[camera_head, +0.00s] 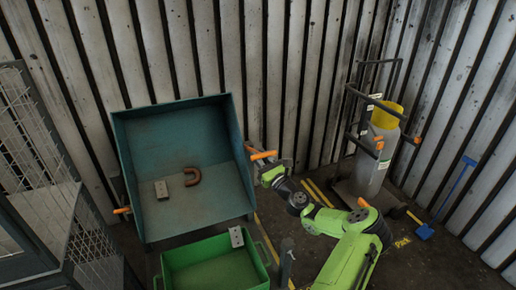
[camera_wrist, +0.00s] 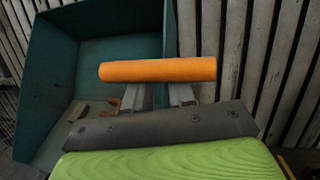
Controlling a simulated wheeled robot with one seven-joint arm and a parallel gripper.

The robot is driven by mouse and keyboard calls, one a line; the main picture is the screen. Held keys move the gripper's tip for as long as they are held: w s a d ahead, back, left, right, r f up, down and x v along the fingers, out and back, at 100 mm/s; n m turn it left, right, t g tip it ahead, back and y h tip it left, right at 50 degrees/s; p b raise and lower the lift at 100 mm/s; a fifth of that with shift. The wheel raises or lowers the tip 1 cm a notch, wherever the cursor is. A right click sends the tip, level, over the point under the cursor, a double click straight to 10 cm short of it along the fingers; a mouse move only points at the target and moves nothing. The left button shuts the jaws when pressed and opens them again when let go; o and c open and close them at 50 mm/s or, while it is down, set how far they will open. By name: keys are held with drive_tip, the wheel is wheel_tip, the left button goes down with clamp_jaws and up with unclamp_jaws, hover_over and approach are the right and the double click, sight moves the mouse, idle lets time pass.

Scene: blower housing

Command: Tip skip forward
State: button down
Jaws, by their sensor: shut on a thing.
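The skip (camera_head: 190,205) is a teal open bin, standing tilted so that its inside faces the camera. A grey block (camera_head: 161,189) and a rusty brown U-shaped piece (camera_head: 192,177) lie inside it. It has an orange handle (camera_head: 263,155) on its right side and another (camera_head: 122,210) on its left. My gripper (camera_head: 268,168) is at the right handle. In the wrist view my gripper (camera_wrist: 182,95) is shut on the orange handle (camera_wrist: 157,69), with the skip (camera_wrist: 95,60) behind and to the left. The contact of the fingertips is partly hidden behind the handle.
A green bin (camera_head: 212,262) stands in front of the skip, with a light block (camera_head: 236,237) at its rim. A mesh cage (camera_head: 70,215) is at the left. A gas cylinder (camera_head: 371,160) on a trolley and a blue shovel (camera_head: 455,195) stand at the right. Corrugated walls close the back.

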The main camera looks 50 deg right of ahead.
wheel_tip(320, 180, down, 10)
drive_tip(key=s+a+n+t+b, duration=0.1)
drive_tip(key=s+a+t+b, duration=0.1)
drive_tip(key=t+b, duration=0.1)
drive_tip(key=shift+s, duration=0.2)
idle(0.3)
drive_tip(key=c, duration=1.1)
unclamp_jaws()
drive_tip(key=shift+d, duration=0.15)
